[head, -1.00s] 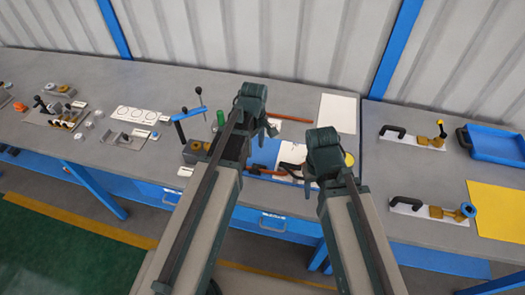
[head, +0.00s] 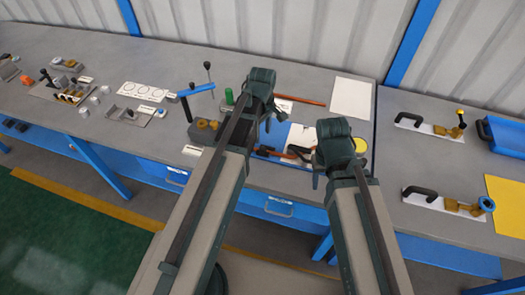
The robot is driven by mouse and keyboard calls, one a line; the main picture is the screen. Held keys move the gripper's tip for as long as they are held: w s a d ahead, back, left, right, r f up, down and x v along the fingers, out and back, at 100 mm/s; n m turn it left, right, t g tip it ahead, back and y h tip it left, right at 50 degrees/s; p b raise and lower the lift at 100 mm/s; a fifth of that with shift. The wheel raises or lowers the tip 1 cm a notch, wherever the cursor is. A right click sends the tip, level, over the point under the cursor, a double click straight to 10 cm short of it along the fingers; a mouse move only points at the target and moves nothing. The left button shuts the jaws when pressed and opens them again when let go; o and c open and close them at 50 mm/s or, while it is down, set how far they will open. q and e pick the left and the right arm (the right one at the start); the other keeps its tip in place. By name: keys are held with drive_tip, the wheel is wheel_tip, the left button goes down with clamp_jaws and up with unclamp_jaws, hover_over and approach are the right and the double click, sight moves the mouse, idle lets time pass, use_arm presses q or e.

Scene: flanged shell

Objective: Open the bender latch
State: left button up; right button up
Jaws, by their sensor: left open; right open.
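A device with a blue lever arm (head: 197,90) stands on the bench left of my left gripper; it looks like the bender. A thin upright rod with a black knob (head: 208,67) rises beside the blue arm. I cannot make out which part is the latch. The device's base (head: 203,131) is partly hidden by my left arm. My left gripper (head: 267,118) is open above the bench, to the right of the device and apart from it. My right gripper (head: 315,168) is open and empty, further right, over the blue mat area.
A green cylinder (head: 229,96) stands close to my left arm. A blue mat (head: 274,136) with dark and orange tools lies behind my grippers. White plates with black handles (head: 410,117) and a blue tray (head: 505,135) lie at right. Small fixtures (head: 72,92) stand at left.

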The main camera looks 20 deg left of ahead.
sight(262, 148)
use_arm(q)
wheel_tip(262, 148, down, 8)
drive_tip(key=b, duration=0.7)
drive_tip(key=shift+r, duration=0.1)
clamp_jaws()
idle(1.0)
